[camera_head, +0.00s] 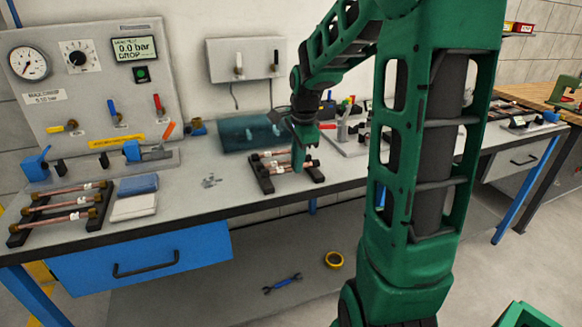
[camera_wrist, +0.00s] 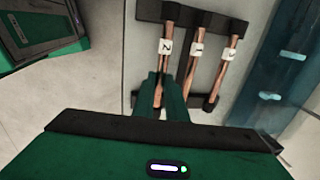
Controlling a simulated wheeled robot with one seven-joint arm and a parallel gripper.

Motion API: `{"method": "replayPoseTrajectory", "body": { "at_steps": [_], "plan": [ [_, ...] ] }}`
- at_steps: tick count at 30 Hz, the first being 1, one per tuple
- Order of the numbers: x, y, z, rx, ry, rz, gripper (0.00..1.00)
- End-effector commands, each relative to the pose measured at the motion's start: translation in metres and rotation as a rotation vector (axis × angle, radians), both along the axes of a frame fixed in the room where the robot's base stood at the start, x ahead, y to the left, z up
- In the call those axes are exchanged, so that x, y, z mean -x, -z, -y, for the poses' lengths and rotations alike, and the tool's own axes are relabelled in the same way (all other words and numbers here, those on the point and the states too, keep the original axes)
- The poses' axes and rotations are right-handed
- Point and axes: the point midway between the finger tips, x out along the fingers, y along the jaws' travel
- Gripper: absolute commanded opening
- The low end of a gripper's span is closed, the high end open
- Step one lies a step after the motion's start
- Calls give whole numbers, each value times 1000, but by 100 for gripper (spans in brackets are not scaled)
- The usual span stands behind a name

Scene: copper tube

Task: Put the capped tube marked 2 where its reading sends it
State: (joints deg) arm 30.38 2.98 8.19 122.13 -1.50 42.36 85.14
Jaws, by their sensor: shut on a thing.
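My gripper (camera_head: 299,155) is low over the dark tube rack (camera_head: 262,180) in the middle of the bench. In the wrist view my gripper (camera_wrist: 160,98) is shut on the copper tube marked 2 (camera_wrist: 166,47), just below its white label. The tube lies at the left of the rack (camera_wrist: 150,11), beside the tubes marked 1 (camera_wrist: 198,49) and 3 (camera_wrist: 229,54). The display (camera_head: 134,48) on the grey panel reads 0.0 bar, with what looks like DROP beneath; its small top line is unclear.
A second rack (camera_head: 97,224) with copper tubes lies at the bench's left end, next to blue and white cloths (camera_head: 135,197). A test fixture with an orange-handled lever (camera_head: 168,130) stands below the panel. A blue-green translucent box (camera_head: 248,133) lies behind the middle rack.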

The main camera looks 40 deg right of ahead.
Motion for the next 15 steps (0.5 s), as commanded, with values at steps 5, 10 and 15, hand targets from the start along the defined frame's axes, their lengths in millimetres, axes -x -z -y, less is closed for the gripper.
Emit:
{"method": "replayPoseTrajectory", "body": {
  "at_steps": [5, 10, 15],
  "plan": [
    [0, 12, 0, 0, 0, 0, 0],
    [0, 12, 0, 0, -1, 1, 0],
    [0, 14, -1, 0, -2, 0, 14]
  ]
}}
